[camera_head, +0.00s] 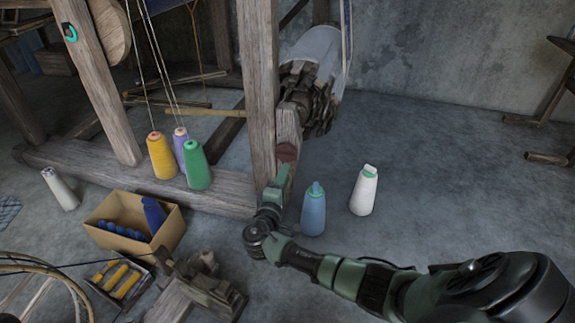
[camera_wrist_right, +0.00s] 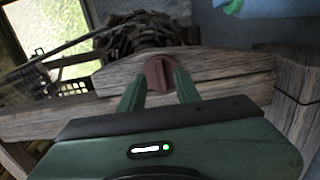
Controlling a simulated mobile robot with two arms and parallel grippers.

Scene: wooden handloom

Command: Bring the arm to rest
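My right arm comes in from the lower right in the head view. Its green gripper (camera_head: 283,172) points at a round red-brown knob (camera_head: 287,152) on a wooden beam of the loom (camera_head: 262,80). In the right wrist view the two fingers of the gripper (camera_wrist_right: 161,82) are apart, with the knob (camera_wrist_right: 159,71) showing between and beyond their tips. The gap looks about as wide as the knob. Whether the fingertips touch the knob's sides is hard to tell. My left gripper is not in view.
A blue cone (camera_head: 314,210) and a white cone (camera_head: 364,190) stand on the floor close to my right forearm. Yellow (camera_head: 162,157), purple and green cones stand on the loom's base beam. A cardboard box (camera_head: 165,238) is at left.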

